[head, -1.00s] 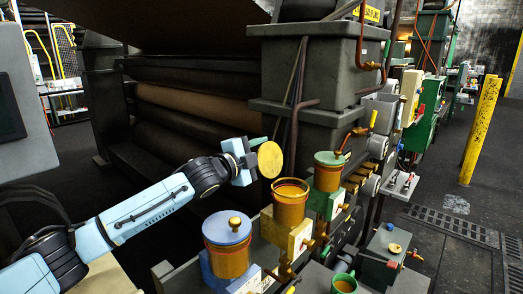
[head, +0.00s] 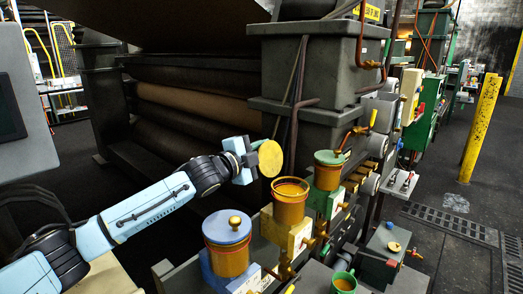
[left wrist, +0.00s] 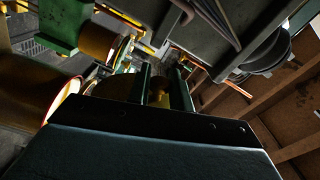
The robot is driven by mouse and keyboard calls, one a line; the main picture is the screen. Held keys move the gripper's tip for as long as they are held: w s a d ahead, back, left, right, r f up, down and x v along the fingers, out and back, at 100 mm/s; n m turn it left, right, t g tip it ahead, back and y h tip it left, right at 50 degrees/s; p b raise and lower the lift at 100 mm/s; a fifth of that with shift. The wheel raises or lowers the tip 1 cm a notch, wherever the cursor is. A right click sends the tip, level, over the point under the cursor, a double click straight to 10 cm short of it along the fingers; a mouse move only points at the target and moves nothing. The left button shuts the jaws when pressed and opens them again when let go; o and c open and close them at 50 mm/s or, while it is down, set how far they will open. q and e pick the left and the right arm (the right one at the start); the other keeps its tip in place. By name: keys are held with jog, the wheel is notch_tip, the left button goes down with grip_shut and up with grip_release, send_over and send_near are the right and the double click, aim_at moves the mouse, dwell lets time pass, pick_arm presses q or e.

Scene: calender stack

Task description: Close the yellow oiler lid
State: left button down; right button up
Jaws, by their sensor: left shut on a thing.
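The yellow oiler (head: 290,207) is a round amber pot in the middle of the row, with its top open. Its yellow lid (head: 271,159) stands nearly upright above the pot's back left rim, swung up off the opening. My left gripper (head: 252,160) is left of the lid and shut on the knob at the lid's outer face. In the left wrist view the knob (left wrist: 160,88) shows between the two fingers, with part of the lid hidden behind them. The hinge is too small to make out. My right gripper is not in view.
A blue-lidded oiler (head: 228,245) stands in front and a green-lidded oiler (head: 328,172) behind, both closed. A grey machine housing (head: 310,75) rises behind the row. Dark rollers (head: 195,110) lie to the left.

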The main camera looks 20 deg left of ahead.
aim_at(271, 157)
pick_arm(q)
jog(key=d+m+p, duration=0.1)
jog(key=r+m+p, duration=0.1)
jog(key=m+p, duration=0.1)
jog(key=shift+s+d+r, duration=0.1)
jog(key=shift+s+d, duration=0.2)
jog(key=shift+d, duration=0.05)
jog(key=shift+s+d+r+m+p, duration=0.1)
jog(key=shift+d+m+p, duration=0.25)
jog(key=shift+m+p, duration=0.15)
jog(key=shift+s+d+r+m+p, duration=0.1)
jog(key=shift+d+m+p, duration=0.25)
jog(key=shift+m, duration=0.15)
jog(key=shift+s+d+f+m+p, duration=0.1)
jog(key=shift+s+d+m+p, duration=0.1)
jog(key=shift+d+m+p, duration=0.55)
jog(key=shift+a+m, duration=0.25)
jog(key=c, duration=1.3)
grip_release()
jog(key=shift+s, duration=0.1)
